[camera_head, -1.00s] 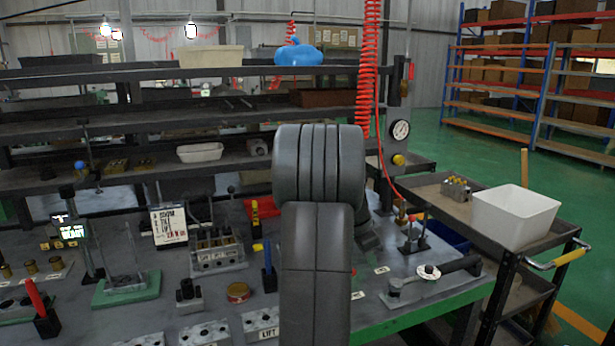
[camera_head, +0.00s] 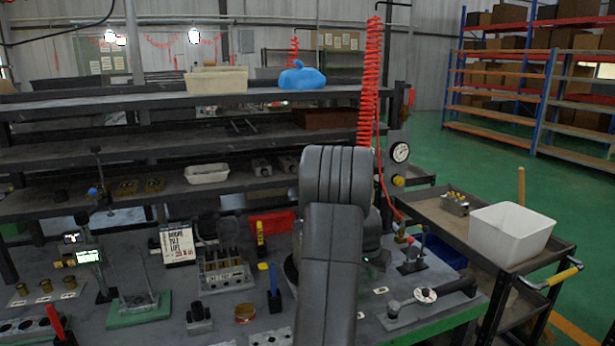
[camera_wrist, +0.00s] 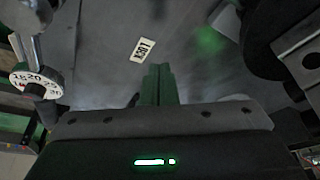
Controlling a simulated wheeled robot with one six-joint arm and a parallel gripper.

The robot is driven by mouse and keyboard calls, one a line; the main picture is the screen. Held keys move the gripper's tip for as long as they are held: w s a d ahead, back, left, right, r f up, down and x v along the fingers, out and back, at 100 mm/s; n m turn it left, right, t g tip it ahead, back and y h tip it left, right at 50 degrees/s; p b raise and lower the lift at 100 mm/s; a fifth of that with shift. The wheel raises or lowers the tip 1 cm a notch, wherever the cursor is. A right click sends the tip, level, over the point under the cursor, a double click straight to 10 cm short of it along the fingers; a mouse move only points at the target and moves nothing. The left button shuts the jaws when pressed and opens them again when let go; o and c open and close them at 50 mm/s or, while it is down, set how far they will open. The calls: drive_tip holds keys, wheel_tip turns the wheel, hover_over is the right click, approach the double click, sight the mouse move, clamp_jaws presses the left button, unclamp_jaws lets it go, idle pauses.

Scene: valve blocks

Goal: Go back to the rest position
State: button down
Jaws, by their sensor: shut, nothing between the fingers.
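My gripper (camera_wrist: 158,84) shows in the wrist view as two green fingers lying side by side with no gap and nothing between them. It is over a bare part of the grey bench top (camera_wrist: 200,60), pointing past a small white label (camera_wrist: 143,49). In the head view my own dark arm stands in the middle and hides the gripper and part of the bench.
Valve blocks (camera_head: 225,272), a sign (camera_head: 178,245) and a green-based stand (camera_head: 138,308) occupy the bench left of my arm. A cart with a white bin (camera_head: 510,235) stands right. A red coiled hose (camera_head: 370,90) hangs behind my arm. Green floor lies open at far right.

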drive_tip(key=shift+w+d+r+n+p, duration=0.1)
drive_tip(key=shift+w+d+n+p, duration=0.1)
drive_tip(key=shift+w+n+p, duration=0.4)
drive_tip(key=w+d, duration=0.1)
drive_tip(key=w+d+b, duration=0.1)
drive_tip(key=w, duration=0.1)
drive_tip(key=shift+w+r, duration=0.1)
drive_tip(key=shift+r, duration=0.1)
drive_tip(key=shift+v, duration=2.15)
